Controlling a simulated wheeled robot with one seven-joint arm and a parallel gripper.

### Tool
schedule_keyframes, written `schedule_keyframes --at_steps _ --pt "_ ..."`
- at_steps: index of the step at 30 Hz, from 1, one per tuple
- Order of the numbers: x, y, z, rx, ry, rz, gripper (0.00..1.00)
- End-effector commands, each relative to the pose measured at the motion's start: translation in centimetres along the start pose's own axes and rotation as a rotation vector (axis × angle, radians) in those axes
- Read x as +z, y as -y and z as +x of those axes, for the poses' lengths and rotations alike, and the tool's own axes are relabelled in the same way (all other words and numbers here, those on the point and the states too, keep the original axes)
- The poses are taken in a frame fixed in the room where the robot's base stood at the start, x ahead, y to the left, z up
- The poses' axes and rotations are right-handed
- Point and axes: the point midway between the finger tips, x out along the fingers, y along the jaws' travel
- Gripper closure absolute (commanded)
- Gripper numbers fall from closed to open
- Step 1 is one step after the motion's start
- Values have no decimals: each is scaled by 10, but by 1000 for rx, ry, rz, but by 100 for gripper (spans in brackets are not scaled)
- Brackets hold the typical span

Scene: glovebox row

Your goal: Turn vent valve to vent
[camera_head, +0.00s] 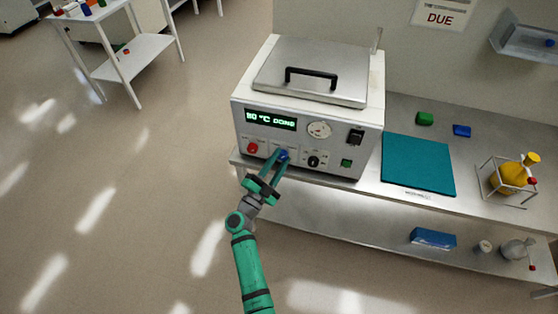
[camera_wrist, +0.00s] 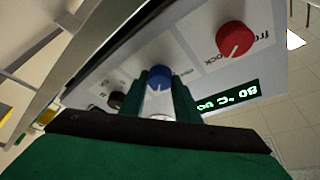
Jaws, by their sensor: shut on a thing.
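The white machine's front panel carries a blue knob (camera_head: 283,154), which I take to be the vent valve. It also shows in the wrist view (camera_wrist: 159,76). My green gripper (camera_head: 279,158) reaches the panel from below, its two fingers on either side of the blue knob and shut on it. In the wrist view the fingertips (camera_wrist: 160,82) flank the knob, and its pointer and label are partly hidden. A red knob (camera_head: 252,148) sits to the left; it shows large at the upper right in the wrist view (camera_wrist: 235,39).
The panel also has a black knob (camera_head: 313,161), a gauge (camera_head: 319,129), a green display (camera_head: 270,119) and a black switch (camera_head: 355,137). A metal lid (camera_head: 312,74) with a black handle tops the machine. A teal mat (camera_head: 418,165) lies to the right on the bench.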

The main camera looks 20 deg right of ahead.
Motion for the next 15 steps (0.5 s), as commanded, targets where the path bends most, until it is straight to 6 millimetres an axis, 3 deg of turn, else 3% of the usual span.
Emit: schedule_keyframes --at_steps 1,3,15 --pt "-3 1 2 1 -7 2 67" --pt "-3 0 2 1 -6 2 53" --pt "0 1 -7 -1 -1 0 53"
